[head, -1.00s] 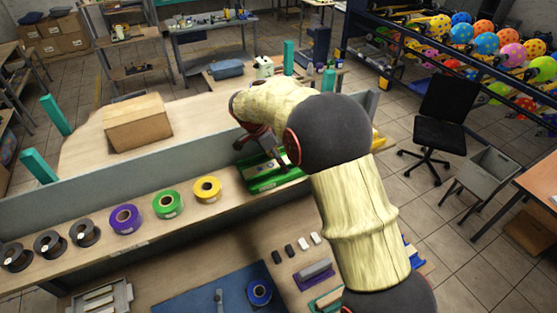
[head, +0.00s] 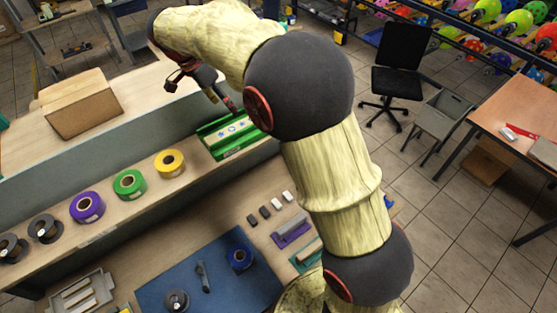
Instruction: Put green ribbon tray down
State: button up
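The green ribbon tray (head: 210,143) rests on the narrow wooden ledge (head: 150,186), right of the yellow ribbon roll (head: 169,163). It holds a light strip with blue marks. My gripper (head: 201,94) is above and slightly left of the tray, apart from it, its dark fingers spread and nothing between them. My arm hides the ledge beyond the tray's right end.
Green (head: 129,184) and purple (head: 87,207) ribbon rolls and dark spools line the ledge. A cardboard box (head: 82,105) stands behind the divider. Below are a blue mat (head: 215,275) and a purple tray (head: 292,235). A black chair (head: 400,78) stands right.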

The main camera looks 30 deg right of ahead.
jog(key=s+d+r+n+t+y, duration=0.1)
jog(key=s+r+n, duration=0.15)
jog(key=s, duration=0.25)
jog(key=s+d+r+n, duration=0.2)
jog(key=s+r, duration=0.2)
jog(key=s, duration=0.2)
jog(key=s+f+n+t+y, duration=0.1)
jog(key=s+n, duration=0.4)
jog(key=s, duration=0.7)
jog(key=s+d+f+n+t+y, duration=0.1)
jog(key=s+n, duration=0.4)
jog(key=s, duration=0.7)
jog(key=shift+s+f+t+y, duration=0.15)
jog(key=shift+f+t+y, duration=0.35)
jog(key=shift+f+t, duration=0.35)
jog(key=shift+s+n, duration=0.1)
jog(key=shift+n, duration=0.15)
